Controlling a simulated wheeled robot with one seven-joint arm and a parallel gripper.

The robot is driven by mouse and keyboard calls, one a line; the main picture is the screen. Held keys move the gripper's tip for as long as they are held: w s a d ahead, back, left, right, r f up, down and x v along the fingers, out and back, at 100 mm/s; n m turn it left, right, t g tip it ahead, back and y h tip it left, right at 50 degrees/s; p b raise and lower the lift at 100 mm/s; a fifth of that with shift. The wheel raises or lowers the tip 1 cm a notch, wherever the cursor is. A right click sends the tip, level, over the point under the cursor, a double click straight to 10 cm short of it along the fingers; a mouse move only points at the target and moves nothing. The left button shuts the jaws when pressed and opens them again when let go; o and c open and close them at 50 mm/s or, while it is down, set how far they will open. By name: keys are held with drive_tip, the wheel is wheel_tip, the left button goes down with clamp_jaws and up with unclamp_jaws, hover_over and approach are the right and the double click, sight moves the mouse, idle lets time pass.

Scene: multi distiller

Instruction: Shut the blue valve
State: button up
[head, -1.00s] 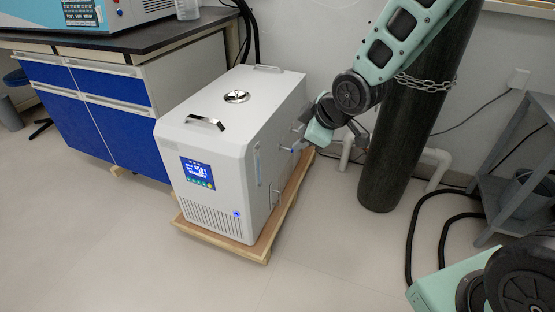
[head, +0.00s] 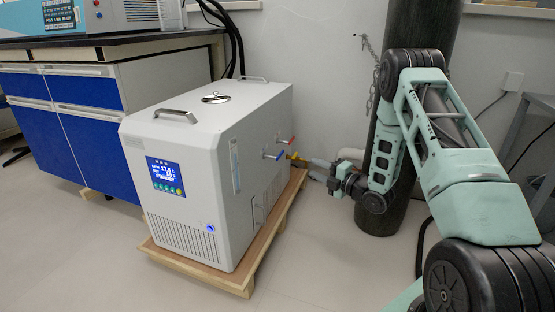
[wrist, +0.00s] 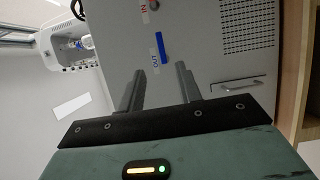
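The blue valve handle (head: 274,155) sticks out from the right side of the white chiller unit (head: 186,166). In the wrist view the blue handle (wrist: 160,47) is a narrow bar beside the label OUT. My gripper (wrist: 159,80) is open and empty, with its two fingers apart. The blue handle shows just beyond the gap between the fingertips, apart from them. In the head view my gripper (head: 325,172) is to the right of the chiller and a little lower than the blue handle.
A red valve handle (head: 287,140) sits beyond the blue one, near the label IN. A yellow fitting (head: 295,158) is close by. The chiller stands on a wooden pallet (head: 203,270). A dark gas cylinder (head: 378,218) stands behind my arm. The floor in front is clear.

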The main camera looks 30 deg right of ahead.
sight(282, 154)
drive_tip(key=b+x, duration=0.6)
drive_tip(key=x, duration=0.8)
drive_tip(key=shift+w+a+f, duration=0.1)
drive_tip(key=shift+w+a, duration=0.05)
drive_tip(key=shift+w, duration=0.1)
drive_tip(key=shift+w+a+b, duration=0.2)
drive_tip(key=shift+w+b, duration=0.15)
drive_tip(key=shift+w, duration=0.35)
drive_tip(key=shift+c, duration=0.3)
clamp_jaws()
